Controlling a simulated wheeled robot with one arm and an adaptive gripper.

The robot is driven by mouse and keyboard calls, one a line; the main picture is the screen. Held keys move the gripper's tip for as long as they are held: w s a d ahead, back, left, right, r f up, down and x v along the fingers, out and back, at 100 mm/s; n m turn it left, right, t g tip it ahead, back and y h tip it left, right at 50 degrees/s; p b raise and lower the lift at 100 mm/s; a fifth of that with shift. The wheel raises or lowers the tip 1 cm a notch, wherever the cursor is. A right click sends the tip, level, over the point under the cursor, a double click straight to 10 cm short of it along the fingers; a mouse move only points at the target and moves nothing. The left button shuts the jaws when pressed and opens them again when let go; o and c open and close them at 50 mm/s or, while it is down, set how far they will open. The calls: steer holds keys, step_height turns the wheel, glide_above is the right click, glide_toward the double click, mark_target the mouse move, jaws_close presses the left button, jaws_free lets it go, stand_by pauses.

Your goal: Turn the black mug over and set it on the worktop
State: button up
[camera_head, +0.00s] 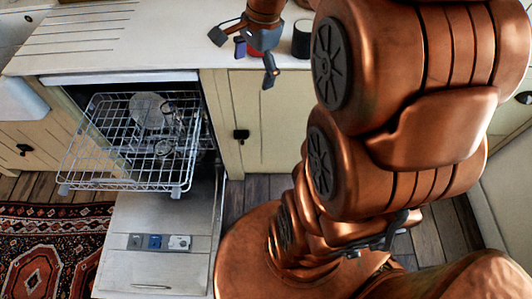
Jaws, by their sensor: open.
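A black mug (302,39) stands on the pale worktop (160,40) near its front edge, just right of my gripper. My arm rises close in front of it on the right. I cannot make out its handle or tell which way up it is. My gripper (246,56) is open over the worktop's front edge, left of the black mug and apart from it in the picture. A red thing (254,51) shows partly behind the fingers. I cannot tell what it is or whether the gripper touches it.
Below the worktop, the dishwasher door (158,250) is down and its wire rack (85,150) is pulled out, with a plate and glassware in it. Bare worktop lies left of my gripper. A cupboard (275,120) is right of the dishwasher. A patterned rug (45,245) lies at lower left.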

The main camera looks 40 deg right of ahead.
steer(key=s+a+f+n+g, duration=0.1)
steer(key=s+a+f+n, duration=0.1)
steer(key=s+a+n, duration=0.3)
steer(key=s+a+f+n+g+h, duration=0.1)
steer(key=s+a+n, duration=0.5)
steer(key=s+n, duration=0.7)
steer(key=shift+s+f+g+h, duration=0.3)
steer(key=shift+s+f+g, duration=0.25)
steer(key=shift+f, duration=0.45)
steer(key=shift+c, duration=0.3)
